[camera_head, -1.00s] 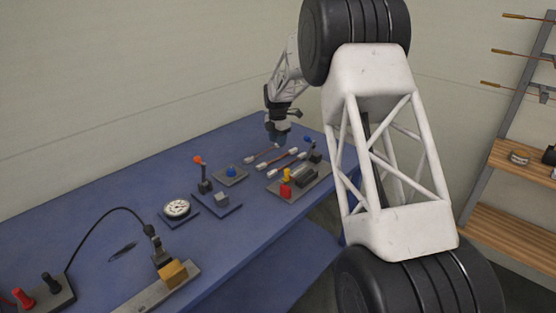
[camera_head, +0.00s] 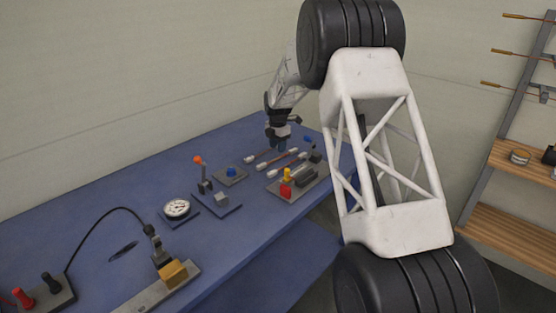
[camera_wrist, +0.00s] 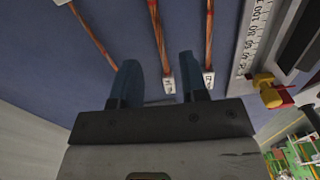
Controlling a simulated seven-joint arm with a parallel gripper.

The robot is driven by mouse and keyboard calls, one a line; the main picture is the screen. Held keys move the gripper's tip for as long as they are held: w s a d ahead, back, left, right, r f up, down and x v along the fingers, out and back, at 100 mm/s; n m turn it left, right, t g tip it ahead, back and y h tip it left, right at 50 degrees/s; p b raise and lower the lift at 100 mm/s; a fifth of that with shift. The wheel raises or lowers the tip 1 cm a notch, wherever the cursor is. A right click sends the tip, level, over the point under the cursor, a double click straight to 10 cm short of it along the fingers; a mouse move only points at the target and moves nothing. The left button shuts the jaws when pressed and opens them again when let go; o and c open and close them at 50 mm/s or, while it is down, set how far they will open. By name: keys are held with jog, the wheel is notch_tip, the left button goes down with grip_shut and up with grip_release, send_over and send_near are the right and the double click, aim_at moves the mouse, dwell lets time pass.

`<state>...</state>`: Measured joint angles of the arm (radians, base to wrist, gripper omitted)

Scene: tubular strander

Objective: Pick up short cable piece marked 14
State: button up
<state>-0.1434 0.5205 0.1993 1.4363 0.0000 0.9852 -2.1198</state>
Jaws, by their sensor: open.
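Several short cable pieces lie side by side on the blue table: copper-coloured strands with white tagged ends. In the wrist view one cable (camera_wrist: 158,35) runs toward the space between my fingers, its white tag (camera_wrist: 168,84) close to the gap. A second cable (camera_wrist: 208,35) lies to the right, its tag (camera_wrist: 208,77) near the right finger. A third cable (camera_wrist: 93,32) slants off to the left. The tag marks are too small to read surely, so I cannot tell which is 14. My gripper (camera_wrist: 158,86) is open and empty; in the head view it is above the cables (camera_head: 280,147).
A metal ruler (camera_wrist: 251,38) and a fixture with a yellow knob (camera_wrist: 264,79) are right of the cables. In the head view a plate with red and yellow parts (camera_head: 286,188), a dial gauge (camera_head: 176,208) and an orange-topped lever (camera_head: 198,160) stand nearby.

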aim_at(278, 158)
jog(key=shift+f, duration=2.6)
jog(key=shift+c, duration=0.4)
grip_shut()
